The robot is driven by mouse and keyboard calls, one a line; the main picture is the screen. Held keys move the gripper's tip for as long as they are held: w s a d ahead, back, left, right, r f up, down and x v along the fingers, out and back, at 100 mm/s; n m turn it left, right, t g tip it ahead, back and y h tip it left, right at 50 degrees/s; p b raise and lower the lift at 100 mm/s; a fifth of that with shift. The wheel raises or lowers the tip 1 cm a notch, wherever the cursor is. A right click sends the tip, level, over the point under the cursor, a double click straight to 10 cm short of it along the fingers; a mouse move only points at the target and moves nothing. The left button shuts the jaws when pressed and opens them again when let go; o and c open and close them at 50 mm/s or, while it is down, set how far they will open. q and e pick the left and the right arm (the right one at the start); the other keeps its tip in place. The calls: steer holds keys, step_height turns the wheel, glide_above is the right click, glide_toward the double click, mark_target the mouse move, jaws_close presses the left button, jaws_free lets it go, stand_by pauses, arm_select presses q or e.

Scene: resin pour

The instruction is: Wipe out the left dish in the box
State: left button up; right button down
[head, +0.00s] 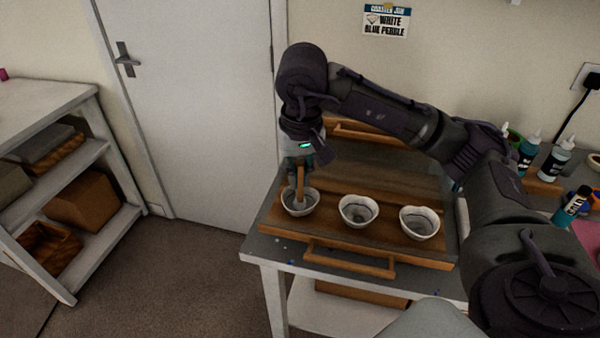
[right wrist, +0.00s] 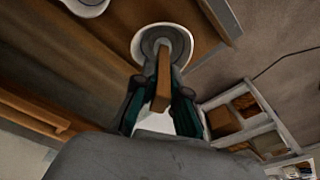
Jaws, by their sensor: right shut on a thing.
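Three white bowl-like dishes stand in a row on a wooden board or shallow box (head: 328,228) with a handle at front and back. The left dish (head: 287,207) has a grey inside, and it also shows in the right wrist view (right wrist: 148,34). The middle dish (head: 358,211) and right dish (head: 419,223) look grey inside too. My right gripper (head: 300,167) is above the left dish, shut on a flat wooden stick (head: 300,187). The stick points down with its lower end inside the left dish; whether it touches the bottom cannot be told. My left gripper is out of view.
The box rests on a grey-topped table (head: 262,249) with small blue specks at its front edge. Several bottles, one a dark bottle (head: 571,205), stand at the right. A white shelf (head: 92,243) with cardboard boxes is at the left. A sign (head: 386,22) hangs on the wall.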

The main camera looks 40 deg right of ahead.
steer(key=shift+r+p, duration=2.15)
steer(key=shift+r, duration=1.35)
